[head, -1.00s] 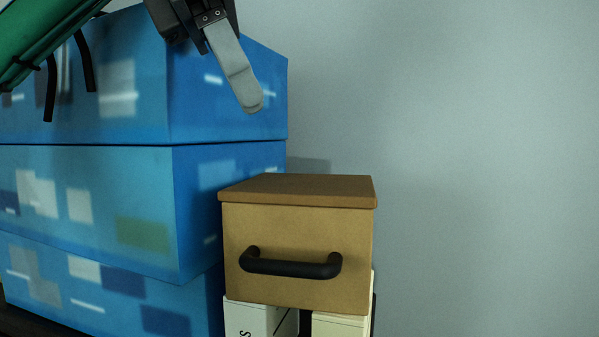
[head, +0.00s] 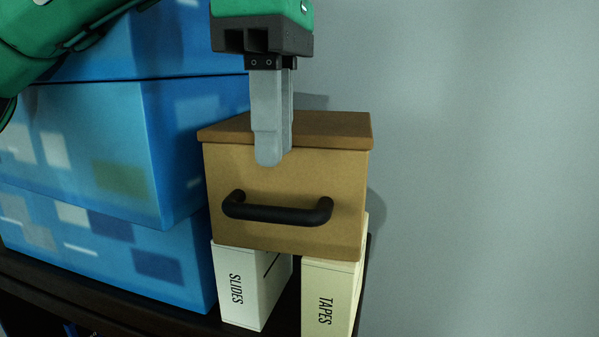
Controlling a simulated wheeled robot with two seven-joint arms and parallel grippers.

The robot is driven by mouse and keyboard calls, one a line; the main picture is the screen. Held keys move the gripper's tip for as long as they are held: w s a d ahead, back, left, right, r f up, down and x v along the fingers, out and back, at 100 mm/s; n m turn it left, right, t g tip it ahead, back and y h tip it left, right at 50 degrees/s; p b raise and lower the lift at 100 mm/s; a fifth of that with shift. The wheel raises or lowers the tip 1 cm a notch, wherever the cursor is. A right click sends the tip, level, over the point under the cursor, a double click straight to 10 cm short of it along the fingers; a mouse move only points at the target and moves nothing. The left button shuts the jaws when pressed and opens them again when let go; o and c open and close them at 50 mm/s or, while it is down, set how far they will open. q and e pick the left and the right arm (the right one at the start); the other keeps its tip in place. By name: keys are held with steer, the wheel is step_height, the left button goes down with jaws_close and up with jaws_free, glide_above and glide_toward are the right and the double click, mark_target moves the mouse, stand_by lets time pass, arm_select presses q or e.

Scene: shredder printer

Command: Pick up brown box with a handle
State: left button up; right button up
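The brown box (head: 285,180) stands upright with a darker brown lid and a black bar handle (head: 277,212) on its front face. It rests on top of two white boxes. My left gripper (head: 272,158) points straight down, its grey fingertips overlapping the lid's front edge and upper front face in the head view, above the handle. It is not on the handle. One finger largely covers the other, so the gap between them is hidden. Whether they touch the box is unclear. My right gripper is out of view.
Large stacked blue boxes (head: 120,150) stand close on the left. White boxes marked SLIDES (head: 237,288) and TAPES (head: 325,297) stand beneath the brown box on a dark shelf (head: 130,300). The wall area to the right is clear.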

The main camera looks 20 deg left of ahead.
mark_target(272, 206)
arm_select(q)
steer(key=shift+s+a+f, duration=0.1)
steer(key=shift+s+f, duration=0.1)
steer(key=shift+f, duration=0.05)
step_height(272, 206, down, 4)
steer(key=p, duration=0.3)
steer(key=shift+w+r, duration=0.1)
steer(key=shift+r, duration=0.1)
steer(key=shift+a+f+p, duration=0.1)
steer(key=shift+f+p, duration=0.2)
steer(key=shift+f, duration=0.4)
steer(key=shift+c, duration=0.2)
jaws_close()
